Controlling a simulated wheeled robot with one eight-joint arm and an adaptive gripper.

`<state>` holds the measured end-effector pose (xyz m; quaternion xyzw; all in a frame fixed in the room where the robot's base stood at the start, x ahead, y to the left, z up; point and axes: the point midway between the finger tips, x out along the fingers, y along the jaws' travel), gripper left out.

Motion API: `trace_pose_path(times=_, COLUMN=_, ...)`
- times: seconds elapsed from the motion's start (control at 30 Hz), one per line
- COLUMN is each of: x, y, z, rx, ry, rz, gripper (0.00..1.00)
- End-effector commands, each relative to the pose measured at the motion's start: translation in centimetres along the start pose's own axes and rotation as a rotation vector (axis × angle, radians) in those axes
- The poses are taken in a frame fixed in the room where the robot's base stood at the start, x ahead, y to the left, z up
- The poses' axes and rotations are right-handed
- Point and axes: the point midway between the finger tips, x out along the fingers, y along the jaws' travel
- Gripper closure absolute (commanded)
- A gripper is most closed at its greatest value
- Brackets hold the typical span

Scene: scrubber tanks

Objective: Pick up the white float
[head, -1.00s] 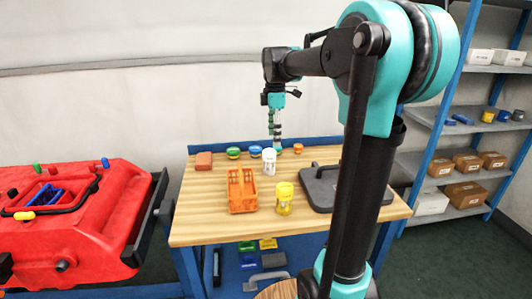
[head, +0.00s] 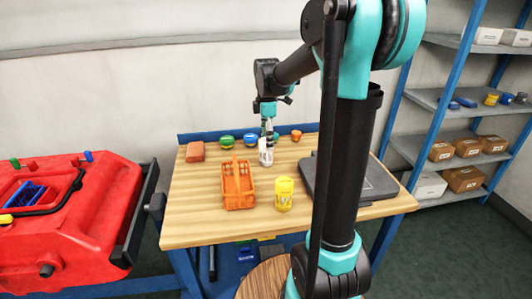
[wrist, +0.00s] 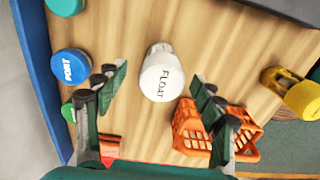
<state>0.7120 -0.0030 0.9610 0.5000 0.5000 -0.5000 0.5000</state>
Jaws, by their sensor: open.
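The white float (head: 265,155) stands on the wooden bench top behind the orange crate. Whether the fingertips are down at the float's height I cannot tell.
The orange crate (head: 238,198) and a yellow float (head: 284,194) stand in front. A dark grey case (head: 370,180) lies right. Green (head: 227,142), blue (head: 250,139) and orange (head: 296,135) round pieces and a red-brown block (head: 195,152) line the back. A red machine (head: 70,220) stands left.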

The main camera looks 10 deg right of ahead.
Motion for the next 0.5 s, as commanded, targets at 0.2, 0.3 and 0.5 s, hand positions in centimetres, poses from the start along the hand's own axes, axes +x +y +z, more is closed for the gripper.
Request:
trace_pose_path(times=0.2, x=1.9, y=0.0, z=0.0, rx=0.000, ry=0.000, rz=0.000, gripper=0.32)
trace_pose_path(times=0.3, x=2.5, y=0.0, z=-0.1, rx=0.000, ry=0.000, rz=0.000, gripper=0.32)
trace_pose_path(times=0.5, x=5.2, y=-0.2, z=-0.4, rx=-0.001, ry=0.000, rz=0.000, gripper=0.32)
